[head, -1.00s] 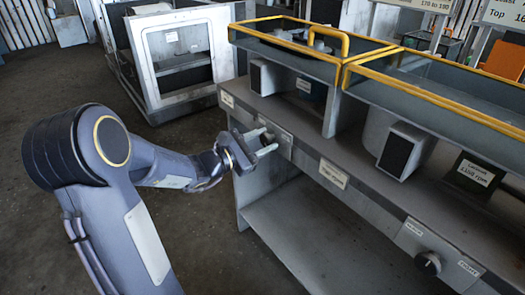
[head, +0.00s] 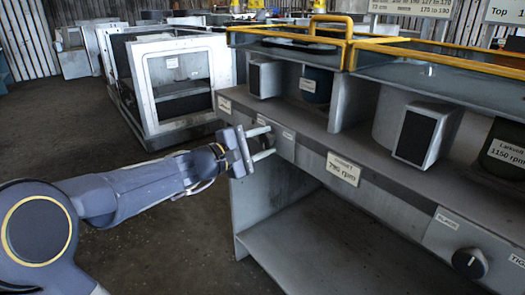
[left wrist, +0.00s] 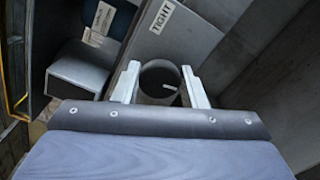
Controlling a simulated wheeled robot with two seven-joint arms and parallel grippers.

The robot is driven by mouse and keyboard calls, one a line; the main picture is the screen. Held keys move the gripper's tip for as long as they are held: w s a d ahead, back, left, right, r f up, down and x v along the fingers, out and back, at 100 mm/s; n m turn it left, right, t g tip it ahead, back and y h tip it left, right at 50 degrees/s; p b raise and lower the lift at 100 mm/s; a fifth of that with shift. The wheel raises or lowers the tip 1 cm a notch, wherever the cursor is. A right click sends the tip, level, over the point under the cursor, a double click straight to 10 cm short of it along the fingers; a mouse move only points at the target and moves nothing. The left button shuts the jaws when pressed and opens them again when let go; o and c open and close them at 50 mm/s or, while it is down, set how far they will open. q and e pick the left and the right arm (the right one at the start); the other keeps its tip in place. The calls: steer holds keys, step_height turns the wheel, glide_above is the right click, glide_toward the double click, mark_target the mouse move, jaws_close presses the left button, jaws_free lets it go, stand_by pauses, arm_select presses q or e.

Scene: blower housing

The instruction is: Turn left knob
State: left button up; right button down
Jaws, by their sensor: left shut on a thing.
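The left knob (left wrist: 160,82) is a dark round cylinder with a pale mark on its face, seen in the left wrist view. My left gripper (left wrist: 161,84) has one pale finger on each side of it and is shut on it. In the head view my left gripper (head: 268,143) reaches in from the left to the front panel (head: 305,150) at the bench's left end. The knob is mostly hidden there by the fingers. A "TIGHT" label (left wrist: 163,16) sits on the panel near the knob. My right gripper is not in view.
A second dark knob (head: 469,262) is on the panel at lower right. Black-faced boxes (head: 415,137) stand on the bench under yellow-railed trays (head: 440,52). A white-framed cabinet (head: 180,85) stands behind on the left. The floor (head: 150,225) at left is clear.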

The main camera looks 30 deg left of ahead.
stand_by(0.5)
arm_select(q)
steer(key=o, duration=1)
steer(key=shift+c, duration=0.2)
steer(key=p+v, duration=0.1)
steer(key=v, duration=0.7)
